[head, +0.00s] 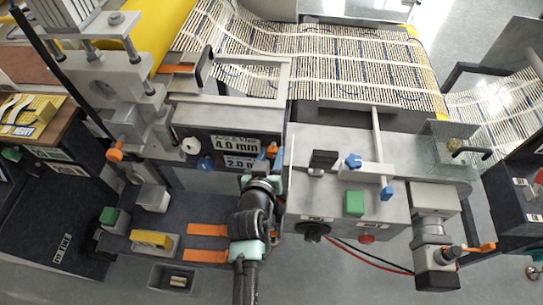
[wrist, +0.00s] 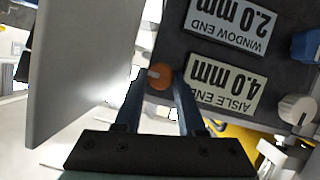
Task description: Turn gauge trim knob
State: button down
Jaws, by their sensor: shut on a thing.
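A small orange knob (wrist: 160,77) with a pale mark on its left side sits between my gripper's fingertips in the wrist view. My gripper (wrist: 161,82) is shut on it, one finger on each side. In the head view my gripper (head: 266,165) reaches up to the right end of the dark gauge panel (head: 215,148), where a bit of the orange knob (head: 271,149) shows. The panel carries an "AISLE END 4.0 mm" label (wrist: 225,84) and a "WINDOW END 2.0 mm" label (wrist: 236,22), upside down in the wrist view.
A pale round knob (head: 190,145) and a blue knob (head: 205,163) sit at the panel's left end. A grey box (head: 340,205) with a green button (head: 354,203) stands close right of my gripper. A large grey plate (wrist: 80,70) flanks the fingers in the wrist view.

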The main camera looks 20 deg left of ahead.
jog(key=n+h+b, duration=0.1)
jog(key=b, duration=0.1)
jog(key=n+b, duration=0.1)
jog(key=b, duration=0.2)
jog(key=shift+a+f+n+t+h, duration=0.15)
jog(key=shift+f+n+t+h, duration=0.25)
jog(key=n+h+b, duration=0.1)
jog(key=b, duration=0.1)
jog(key=shift+s+n+t+b, duration=0.1)
jog(key=shift+n+t+b, duration=0.2)
jog(key=shift+n, duration=0.1)
jog(key=shift+a+r+n+t+h+b, duration=0.1)
jog(key=shift+n+t+h+b, duration=0.25)
jog(key=shift+n+b, duration=0.45)
jog(key=c, duration=0.5)
grip_release()
jog(key=shift+r, duration=0.1)
jog(key=b+v, duration=0.2)
jog(key=v, duration=1.1)
